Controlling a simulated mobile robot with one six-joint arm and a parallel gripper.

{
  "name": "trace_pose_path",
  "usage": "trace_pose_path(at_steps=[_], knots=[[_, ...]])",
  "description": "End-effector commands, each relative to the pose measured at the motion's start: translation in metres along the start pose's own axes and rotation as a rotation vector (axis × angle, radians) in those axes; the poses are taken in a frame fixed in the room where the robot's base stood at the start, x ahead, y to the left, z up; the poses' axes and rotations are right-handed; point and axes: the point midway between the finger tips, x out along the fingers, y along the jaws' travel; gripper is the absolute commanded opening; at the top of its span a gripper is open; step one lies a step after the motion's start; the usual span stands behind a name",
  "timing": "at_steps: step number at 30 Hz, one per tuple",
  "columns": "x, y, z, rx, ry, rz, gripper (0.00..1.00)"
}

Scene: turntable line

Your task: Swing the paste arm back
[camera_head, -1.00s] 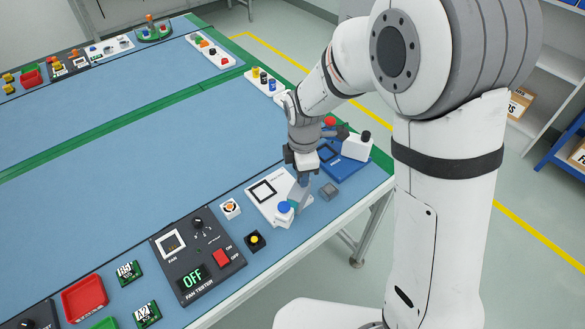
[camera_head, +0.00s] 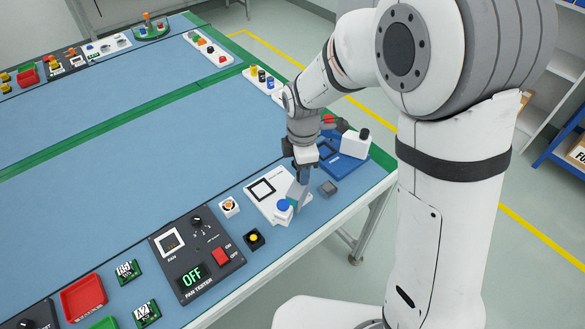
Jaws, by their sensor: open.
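The paste station is a white plate (camera_head: 258,208) with a black square outline, near the table's right front edge. A blue round cap (camera_head: 284,205) on a white mount stands at its front corner. A grey-blue piece (camera_head: 296,192), which looks like the paste arm, reaches from beside the cap up toward my gripper. My gripper (camera_head: 303,176) is open and points down over the right side of the plate. Its fingers overlap the upper end of that piece, so I cannot tell whether they touch it.
A blue station (camera_head: 350,168) with a white block stands just right of my gripper, and a small grey block (camera_head: 328,189) lies in front of it. The fan tester (camera_head: 212,275) reads OFF at left. A yellow-button box (camera_head: 254,239) sits between. The blue mat's middle is clear.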

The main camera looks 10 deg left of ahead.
Motion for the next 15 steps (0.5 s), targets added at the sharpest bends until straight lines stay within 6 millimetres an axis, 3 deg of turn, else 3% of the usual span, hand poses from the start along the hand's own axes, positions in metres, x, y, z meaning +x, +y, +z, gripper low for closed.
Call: trace_pose_path(at_steps=[7, 15], knots=[[-0.044, 0.001, 0.000, 0.000, 0.001, 0.005, 0.45], [-0.064, 0.000, 0.000, 0.000, 0.000, 0.001, 0.45]])
